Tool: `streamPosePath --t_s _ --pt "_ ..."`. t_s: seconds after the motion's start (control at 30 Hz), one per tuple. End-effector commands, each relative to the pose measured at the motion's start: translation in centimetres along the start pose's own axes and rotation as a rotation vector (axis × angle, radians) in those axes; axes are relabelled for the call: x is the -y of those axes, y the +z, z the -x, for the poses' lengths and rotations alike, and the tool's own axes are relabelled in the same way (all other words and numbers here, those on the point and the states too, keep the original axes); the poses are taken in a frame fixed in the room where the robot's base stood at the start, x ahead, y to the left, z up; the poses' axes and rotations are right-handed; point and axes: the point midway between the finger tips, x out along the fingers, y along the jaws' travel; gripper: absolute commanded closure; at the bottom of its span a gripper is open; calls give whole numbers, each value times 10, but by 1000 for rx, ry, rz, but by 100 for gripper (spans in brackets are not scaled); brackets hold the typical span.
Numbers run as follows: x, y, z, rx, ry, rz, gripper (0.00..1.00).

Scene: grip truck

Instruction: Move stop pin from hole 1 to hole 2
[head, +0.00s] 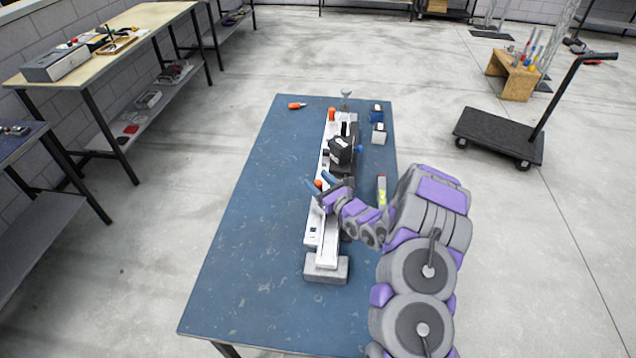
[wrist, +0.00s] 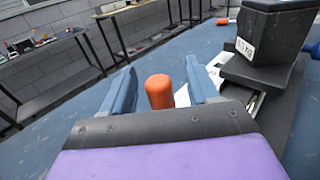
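An orange, round-topped stop pin (wrist: 160,92) stands upright between the two blue fingers of my gripper (wrist: 160,66) in the wrist view. Gaps show on both sides of the pin, so my gripper is open around it and not clamped. In the head view the orange pin top (head: 318,184) shows beside the fingers of my gripper (head: 319,186), over the white rail (head: 312,226). A second orange-topped piece (head: 331,114) stands near the rail's far end. The holes and the pin's lower end are hidden.
A black truck block (head: 341,151) sits on the rail, close to the right of my gripper in the wrist view (wrist: 270,40). Small blocks (head: 378,133) and an orange-handled tool (head: 297,105) lie on the blue table (head: 240,240). The table's left side is clear.

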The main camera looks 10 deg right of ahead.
Motion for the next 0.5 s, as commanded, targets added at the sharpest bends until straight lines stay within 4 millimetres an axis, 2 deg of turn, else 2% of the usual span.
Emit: streamPosePath --t_s 0.33,0.5 --pt "0 0 4 -1 -1 0 38" --pt "1 1 27 -3 -4 -5 38"
